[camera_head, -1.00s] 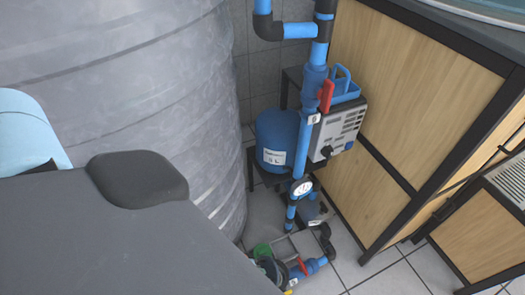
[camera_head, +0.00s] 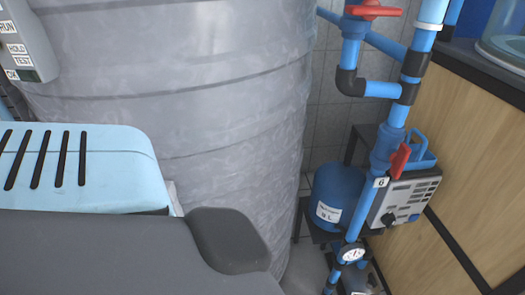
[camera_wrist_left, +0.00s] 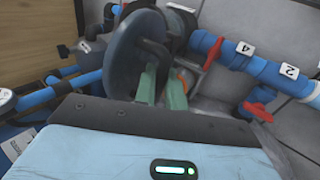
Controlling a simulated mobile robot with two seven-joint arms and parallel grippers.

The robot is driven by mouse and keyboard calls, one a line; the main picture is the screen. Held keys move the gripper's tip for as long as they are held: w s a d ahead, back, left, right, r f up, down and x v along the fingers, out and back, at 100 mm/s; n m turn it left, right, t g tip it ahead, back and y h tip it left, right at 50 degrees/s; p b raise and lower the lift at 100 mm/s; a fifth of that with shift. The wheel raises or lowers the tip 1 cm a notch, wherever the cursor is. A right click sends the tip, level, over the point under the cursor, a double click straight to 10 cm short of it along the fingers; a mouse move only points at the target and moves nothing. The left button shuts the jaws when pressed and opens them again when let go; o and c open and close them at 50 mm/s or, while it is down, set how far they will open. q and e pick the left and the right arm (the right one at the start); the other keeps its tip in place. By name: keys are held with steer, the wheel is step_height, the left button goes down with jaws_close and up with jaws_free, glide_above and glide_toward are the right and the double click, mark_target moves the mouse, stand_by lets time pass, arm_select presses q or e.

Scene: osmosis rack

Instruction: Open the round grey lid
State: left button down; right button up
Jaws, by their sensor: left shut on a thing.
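In the left wrist view, the round grey lid (camera_wrist_left: 126,58) is a dark grey-blue disc seen at a slant, nearly edge-on. The exact contact is partly hidden by the fingers and the dark parts behind. Neither the lid nor the left gripper shows in the head view. My right gripper is in no view.
In the head view, a large grey ribbed tank (camera_head: 190,75) fills the middle. A blue vessel (camera_head: 335,195) and blue pipes with red valves (camera_head: 400,160) stand right of it, beside a wooden cabinet (camera_head: 455,150). In the wrist view, blue pipes (camera_wrist_left: 255,62) run close on the right.

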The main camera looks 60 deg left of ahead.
arm_select(q)
steer(key=shift+s+d+f, duration=0.1)
steer(key=shift+d, duration=0.35)
steer(key=c, duration=1.7)
jaws_free()
steer(key=shift+o, duration=1)
steer(key=shift+a, duration=0.15)
steer(key=p+v, duration=0.3)
steer(key=v, duration=0.5)
